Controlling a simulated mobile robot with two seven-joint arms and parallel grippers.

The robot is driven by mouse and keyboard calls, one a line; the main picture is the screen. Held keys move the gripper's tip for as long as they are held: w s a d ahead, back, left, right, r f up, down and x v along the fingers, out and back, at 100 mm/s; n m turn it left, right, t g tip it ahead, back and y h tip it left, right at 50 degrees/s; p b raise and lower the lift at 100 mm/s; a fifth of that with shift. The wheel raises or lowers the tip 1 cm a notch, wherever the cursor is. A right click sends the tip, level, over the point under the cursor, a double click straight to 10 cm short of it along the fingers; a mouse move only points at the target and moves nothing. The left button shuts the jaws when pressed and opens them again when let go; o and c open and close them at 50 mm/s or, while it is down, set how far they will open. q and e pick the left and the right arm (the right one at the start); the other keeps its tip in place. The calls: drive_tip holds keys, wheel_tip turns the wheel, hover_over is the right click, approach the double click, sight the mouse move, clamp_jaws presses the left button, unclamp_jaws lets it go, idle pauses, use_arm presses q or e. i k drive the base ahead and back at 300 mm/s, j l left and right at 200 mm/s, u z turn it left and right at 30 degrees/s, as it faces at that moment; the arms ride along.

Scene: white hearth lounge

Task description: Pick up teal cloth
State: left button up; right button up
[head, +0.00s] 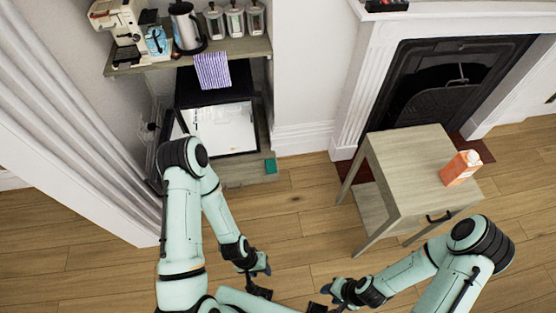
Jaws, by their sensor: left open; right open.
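A small teal patch that looks like the teal cloth (271,166) lies at the right front end of the low shelf in the head view. It is small, and its folds cannot be made out. My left gripper (264,281) is open and empty, low in the picture and well below the teal patch, apart from it. My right gripper (325,303) is open near the bottom edge, to the right of my left one. It is partly cut off by the frame and appears empty.
A purple-striped cloth (212,71) hangs from the upper shelf (160,62), which holds a coffee machine (121,22), kettle (187,26) and canisters. A black appliance (222,128) stands below. A side table (400,160) with an orange carton (460,167) stands right. Wooden floor between is clear.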

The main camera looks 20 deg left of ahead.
sight(271, 167)
drive_tip(key=i+j+z, duration=0.35)
drive_tip(key=j, duration=0.25)
drive_tip(key=i+j+z, duration=0.2)
drive_tip(key=i+j, duration=0.2)
drive_tip(key=i+j+z, duration=0.1)
drive_tip(key=j, duration=0.3)
drive_tip(key=i+j+z, duration=0.1)
drive_tip(key=i+j, duration=0.15)
drive_tip(key=j, duration=0.05)
